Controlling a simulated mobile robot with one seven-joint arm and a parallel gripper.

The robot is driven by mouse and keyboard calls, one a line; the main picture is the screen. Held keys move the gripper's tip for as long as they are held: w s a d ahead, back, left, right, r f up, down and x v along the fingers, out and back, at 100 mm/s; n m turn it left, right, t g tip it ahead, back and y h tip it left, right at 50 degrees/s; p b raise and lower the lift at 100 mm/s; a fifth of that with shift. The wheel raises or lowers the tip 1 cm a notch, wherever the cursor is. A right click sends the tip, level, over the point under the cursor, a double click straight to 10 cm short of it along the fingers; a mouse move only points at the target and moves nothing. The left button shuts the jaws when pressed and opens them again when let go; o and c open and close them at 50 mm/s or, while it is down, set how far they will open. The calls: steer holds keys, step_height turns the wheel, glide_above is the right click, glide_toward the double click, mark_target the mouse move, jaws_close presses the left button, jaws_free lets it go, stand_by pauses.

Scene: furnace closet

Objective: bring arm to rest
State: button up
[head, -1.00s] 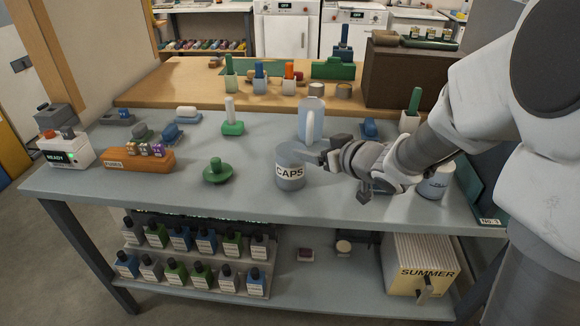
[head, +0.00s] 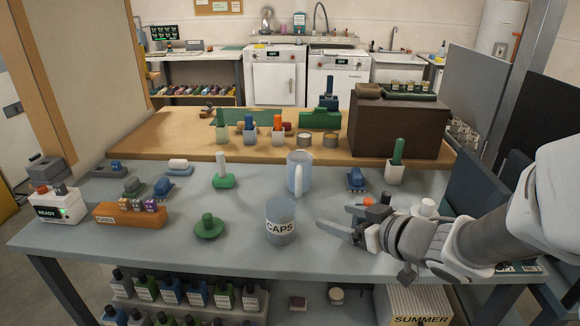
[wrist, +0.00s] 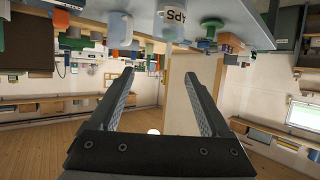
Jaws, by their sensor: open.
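My gripper (head: 345,222) is open and empty in the head view, to the right of the grey CAPS container (head: 281,222) and apart from it. It is held over the front right part of the grey bench (head: 150,245), with my arm reaching in from the right. In the wrist view, where the room appears upside down, the two fingers of my gripper (wrist: 160,90) stand wide apart with nothing between them. The CAPS container (wrist: 173,18) shows at the top of the wrist view, beyond the fingertips.
A light blue jug (head: 299,174) stands behind the CAPS container. A green knobbed piece (head: 209,227) and an orange fuse block (head: 130,214) lie to the left. A dark brown box (head: 398,125) stands at the back right. A SUMMER box (head: 412,303) is on the lower shelf.

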steer(key=s+d+r+m+h+p, duration=0.3)
steer(key=d+r+m+h+p, duration=0.2)
steer(key=d+r+h, duration=0.5)
steer(key=s+a+r+m+g+y+p, duration=0.1)
steer(key=s+a+g, duration=0.1)
steer(key=s, duration=0.5)
steer(key=s+a+r+m+g+y+p, duration=0.1)
steer(key=s+a+r+g+p, duration=0.1)
steer(key=s, duration=0.6)
steer(key=shift+s+a+g, duration=0.3)
steer(key=shift+g, duration=0.3)
